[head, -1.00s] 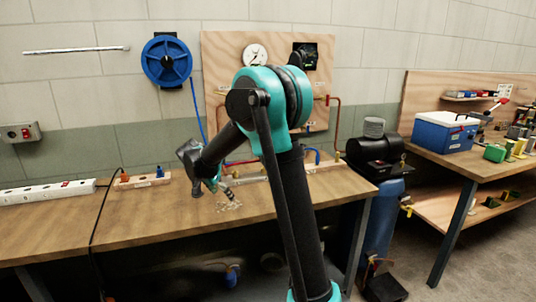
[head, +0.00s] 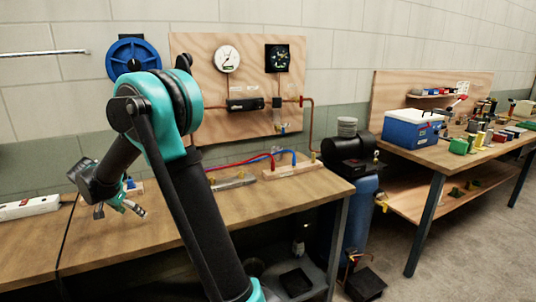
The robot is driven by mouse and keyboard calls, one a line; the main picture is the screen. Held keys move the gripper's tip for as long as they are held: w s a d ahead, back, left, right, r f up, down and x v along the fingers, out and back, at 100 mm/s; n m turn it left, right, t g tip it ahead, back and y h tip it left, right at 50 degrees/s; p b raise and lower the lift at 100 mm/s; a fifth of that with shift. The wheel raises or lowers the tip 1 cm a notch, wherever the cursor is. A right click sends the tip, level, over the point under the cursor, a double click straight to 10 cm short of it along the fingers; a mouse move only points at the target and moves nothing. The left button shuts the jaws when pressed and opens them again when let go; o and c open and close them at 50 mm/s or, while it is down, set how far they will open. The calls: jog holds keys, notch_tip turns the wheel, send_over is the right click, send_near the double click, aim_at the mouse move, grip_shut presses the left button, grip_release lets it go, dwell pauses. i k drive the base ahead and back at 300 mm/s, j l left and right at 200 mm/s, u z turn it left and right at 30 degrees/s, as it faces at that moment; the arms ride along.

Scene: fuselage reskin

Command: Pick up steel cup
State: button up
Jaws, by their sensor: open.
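I cannot pick out a steel cup for certain in the head view. Many small items on the right bench are too small to tell apart. My gripper (head: 120,208) is at the left, over the near wooden bench (head: 140,236), pointing down with its fingers spread apart. Nothing shows between the fingers. My own arm hides part of the bench and the wall behind it.
A blue cooler box (head: 413,130) stands on the right bench (head: 440,160). A black compressor (head: 350,152) on a blue tank (head: 362,215) stands between the benches. A gauge board (head: 240,85) is behind the near bench. Grey floor (head: 475,245) is open at the right.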

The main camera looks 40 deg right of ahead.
aim_at(277, 153)
jog(key=i+l, duration=0.15)
jog(key=l, duration=0.2)
jog(key=i+l+u, duration=0.1)
jog(key=l, duration=0.2)
jog(key=i+l, duration=0.2)
jog(key=l, duration=0.15)
jog(key=i+l+z, duration=0.15)
jog(key=z, duration=0.15)
jog(key=l+z, duration=0.1)
jog(key=z, duration=0.25)
jog(key=l+z, duration=0.1)
jog(key=z, duration=0.25)
jog(key=i, duration=0.05)
